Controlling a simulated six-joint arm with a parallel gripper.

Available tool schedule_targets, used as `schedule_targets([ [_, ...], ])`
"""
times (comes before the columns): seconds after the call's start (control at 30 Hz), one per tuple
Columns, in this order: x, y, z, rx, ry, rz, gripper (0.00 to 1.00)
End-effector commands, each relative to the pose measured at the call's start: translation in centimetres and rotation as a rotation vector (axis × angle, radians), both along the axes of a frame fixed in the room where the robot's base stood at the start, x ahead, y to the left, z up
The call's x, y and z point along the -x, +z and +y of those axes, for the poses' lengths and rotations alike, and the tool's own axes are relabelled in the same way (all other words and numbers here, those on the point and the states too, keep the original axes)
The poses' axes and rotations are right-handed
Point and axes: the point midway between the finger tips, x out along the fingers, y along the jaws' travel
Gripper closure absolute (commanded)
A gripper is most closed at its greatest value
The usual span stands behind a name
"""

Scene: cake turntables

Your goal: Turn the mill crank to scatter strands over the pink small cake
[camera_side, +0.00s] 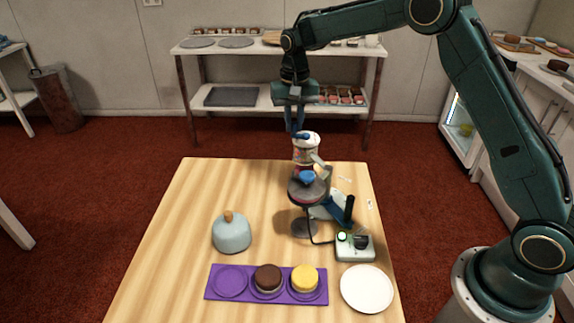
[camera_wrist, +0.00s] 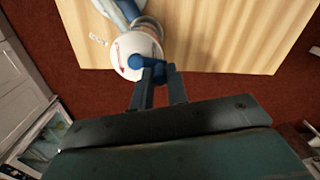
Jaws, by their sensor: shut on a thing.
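The mill (camera_side: 306,153) is a white and red canister standing over the grey turntable (camera_side: 320,190) in the side view. Its blue crank (camera_side: 302,135) is on top; its blue knob also shows in the wrist view (camera_wrist: 151,64). My gripper (camera_side: 297,132) comes down from above and is shut on the crank knob; its fingers (camera_wrist: 157,78) close around it in the wrist view. A blue spout (camera_side: 306,177) sits low under the canister. A pink-red patch (camera_side: 299,170) shows beside it; I cannot tell whether this is the pink small cake, as the spout and mill block it.
A control box (camera_side: 355,247) with a green light stands right of the turntable's foot. A purple tray (camera_side: 230,284) holds a brown cake (camera_side: 267,277) and a yellow cake (camera_side: 304,277); its left spot is empty. A blue-grey dome (camera_side: 231,235) and white plate (camera_side: 367,289) are nearby.

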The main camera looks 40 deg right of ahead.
Motion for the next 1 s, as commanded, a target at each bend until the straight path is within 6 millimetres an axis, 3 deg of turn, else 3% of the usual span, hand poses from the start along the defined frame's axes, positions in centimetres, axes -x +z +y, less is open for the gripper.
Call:
schedule_targets([
  [1.0, 1.9, 0.1, 1.0, 0.002, -0.007, 0.001, 0.99],
])
